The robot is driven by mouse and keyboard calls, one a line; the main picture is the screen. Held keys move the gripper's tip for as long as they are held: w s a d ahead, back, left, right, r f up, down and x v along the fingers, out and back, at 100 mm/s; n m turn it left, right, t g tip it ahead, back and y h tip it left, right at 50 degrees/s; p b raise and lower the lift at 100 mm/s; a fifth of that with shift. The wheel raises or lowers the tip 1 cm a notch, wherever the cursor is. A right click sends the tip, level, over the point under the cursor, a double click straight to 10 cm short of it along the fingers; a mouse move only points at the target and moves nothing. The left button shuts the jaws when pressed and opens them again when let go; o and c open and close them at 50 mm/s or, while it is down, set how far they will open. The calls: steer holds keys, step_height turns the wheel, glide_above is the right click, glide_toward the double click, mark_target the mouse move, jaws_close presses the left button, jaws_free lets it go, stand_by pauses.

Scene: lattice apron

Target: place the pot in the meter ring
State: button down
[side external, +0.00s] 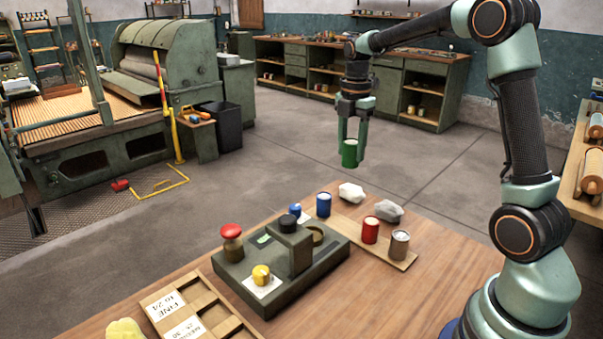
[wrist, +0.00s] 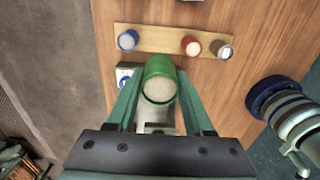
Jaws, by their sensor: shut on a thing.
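The green pot (side external: 349,153) is held between the fingers of my gripper (side external: 351,145), high above the table's far side. In the wrist view the green pot (wrist: 159,80) sits between the fingertips, its open top showing pale contents. The dark green meter (side external: 285,262) stands on the table, with a round ring (side external: 317,234) at its right end, beside a raised block. The ring looks empty. The pot is well above the ring and apart from it. The ring cannot be made out in the wrist view.
A wooden strip (side external: 348,231) carries a blue pot (side external: 323,204), a red pot (side external: 370,230) and a brown pot (side external: 399,244). Two pale lumps (side external: 351,193) lie behind it. A red button (side external: 231,231) and a yellow knob (side external: 261,275) stand left. A compartment tray (side external: 190,313) is in front.

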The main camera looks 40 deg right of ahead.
steer(key=shift+a+r, duration=0.1)
steer(key=shift+r, duration=0.45)
steer(key=a+r+m, duration=0.1)
steer(key=a+r, duration=0.4)
steer(key=a, duration=0.8)
steer(key=shift+s+a+f, duration=0.1)
steer(key=shift+s+f, duration=0.05)
steer(key=shift+f, duration=9.7)
steer(key=shift+f, duration=0.1)
steer(key=shift+c, duration=1.4)
jaws_free()
